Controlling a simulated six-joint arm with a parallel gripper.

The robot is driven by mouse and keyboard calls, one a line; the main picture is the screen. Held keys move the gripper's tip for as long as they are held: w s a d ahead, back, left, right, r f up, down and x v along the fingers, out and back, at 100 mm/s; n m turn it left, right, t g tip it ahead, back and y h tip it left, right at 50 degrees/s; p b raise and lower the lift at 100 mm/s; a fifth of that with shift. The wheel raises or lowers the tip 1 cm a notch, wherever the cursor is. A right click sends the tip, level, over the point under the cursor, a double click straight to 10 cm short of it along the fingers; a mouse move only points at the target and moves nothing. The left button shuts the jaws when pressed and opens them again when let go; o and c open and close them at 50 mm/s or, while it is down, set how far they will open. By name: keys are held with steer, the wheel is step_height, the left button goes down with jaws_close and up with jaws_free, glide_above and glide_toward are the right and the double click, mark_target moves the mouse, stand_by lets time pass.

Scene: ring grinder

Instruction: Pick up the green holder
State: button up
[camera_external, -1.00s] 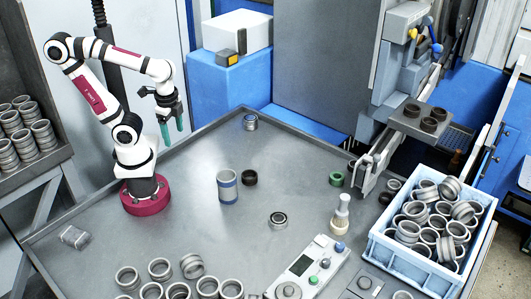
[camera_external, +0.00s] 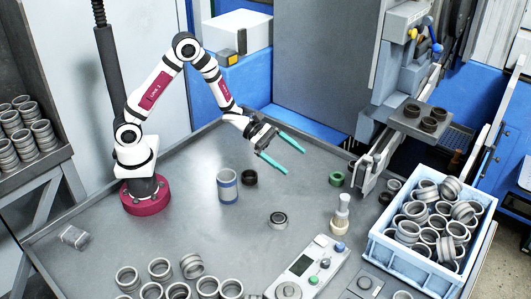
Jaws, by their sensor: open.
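The green holder (camera_external: 337,179) is a small green ring-like piece. It sits on the grey table near its right back edge, left of a metal rail. My gripper (camera_external: 295,162) has two long teal fingers spread apart, with nothing between them. It is in the air above the table, to the left of the green holder and a little higher in the picture, pointing right and down towards it. The fingers do not touch the holder.
A grey-blue cylinder (camera_external: 228,187) and a dark ring (camera_external: 249,177) stand left of the holder. A bottle (camera_external: 341,214), a metal ring (camera_external: 278,219) and a control box (camera_external: 306,264) are nearer the front. A blue crate (camera_external: 376,249) of rings stands at right.

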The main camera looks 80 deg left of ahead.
mark_target(332, 175)
steer(key=w+a+f+n+y, duration=0.1)
steer(key=a+f+n+y, duration=0.1)
steer(key=a+f+n, duration=0.1)
steer(key=w+a+f+n+t+y, duration=0.1)
steer(key=a+f+n+y, duration=0.1)
steer(key=a+f, duration=0.1)
steer(key=w+a+f+n+t+y, duration=0.1)
steer(key=w+a+f+n, duration=0.1)
steer(key=a+f+n, duration=0.1)
steer(key=shift+a+n+y, duration=0.3)
steer(key=shift+a+y, duration=0.1)
steer(key=shift+a, duration=0.35)
steer(key=x, duration=1.5)
steer(key=shift+d+f, duration=0.1)
steer(key=shift+f, duration=0.15)
steer(key=c, duration=1.4)
